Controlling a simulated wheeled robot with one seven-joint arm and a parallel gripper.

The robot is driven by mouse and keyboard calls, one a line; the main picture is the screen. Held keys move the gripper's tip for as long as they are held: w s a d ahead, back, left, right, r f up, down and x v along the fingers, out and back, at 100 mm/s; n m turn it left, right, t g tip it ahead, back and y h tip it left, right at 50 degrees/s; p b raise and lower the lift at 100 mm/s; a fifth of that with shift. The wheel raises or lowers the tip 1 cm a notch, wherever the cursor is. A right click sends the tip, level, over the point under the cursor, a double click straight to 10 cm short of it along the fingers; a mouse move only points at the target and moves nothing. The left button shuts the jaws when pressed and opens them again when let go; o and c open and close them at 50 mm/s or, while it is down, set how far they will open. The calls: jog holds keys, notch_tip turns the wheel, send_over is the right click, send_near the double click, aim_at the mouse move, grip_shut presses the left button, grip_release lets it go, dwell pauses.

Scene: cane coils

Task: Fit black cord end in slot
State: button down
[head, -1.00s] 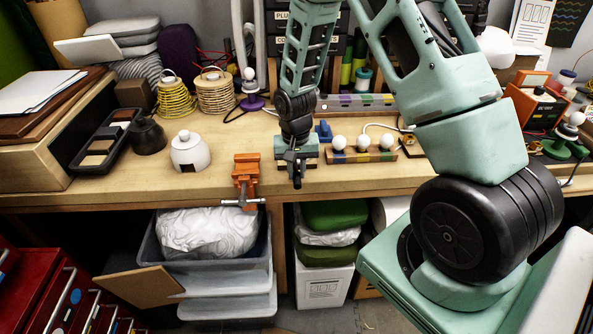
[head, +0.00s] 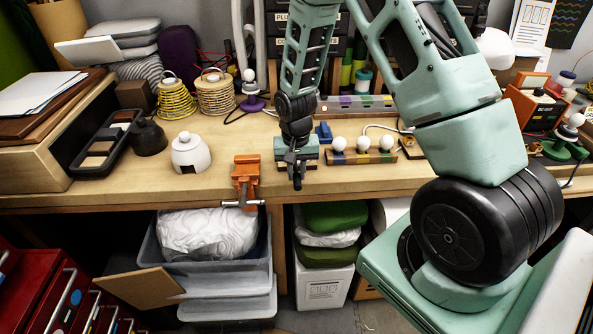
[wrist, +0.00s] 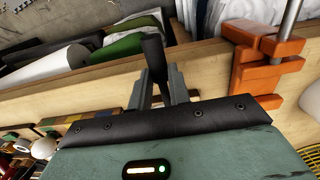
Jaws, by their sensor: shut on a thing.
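My gripper (head: 297,181) points down at the bench's front edge, right of the orange clamp. In the wrist view, its two grey fingers (wrist: 162,88) are shut on a short black cord end (wrist: 153,55), which sticks out past the fingertips. In the head view the held piece is small and dark and hard to tell from the fingers. A white domed housing (head: 191,150) with a dark notch in its lower front stands on the bench to the left, apart from my gripper. I cannot tell whether that notch is the slot.
The orange clamp (head: 246,172) sits on the bench edge close left of my gripper; it also shows in the wrist view (wrist: 262,60). A block with white bulbs (head: 360,157) stands close right. Wire coils (head: 215,92) stand behind. Bench between housing and clamp is clear.

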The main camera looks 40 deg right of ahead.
jog(key=shift+w+d, duration=0.5)
jog(key=shift+w, duration=0.3)
jog(key=shift+w+d, duration=0.55)
jog(key=shift+w, duration=0.2)
jog(key=shift+w+d, duration=0.5)
jog(key=shift+w, duration=0.3)
dwell(0.7)
jog(key=c, duration=1.2)
grip_release()
jog(key=shift+c, duration=0.2)
jog(key=shift+r, duration=0.1)
notch_tip(320, 180, up, 17)
jog(key=b, duration=0.3)
jog(key=shift+r, duration=0.15)
jog(key=shift+w, duration=0.1)
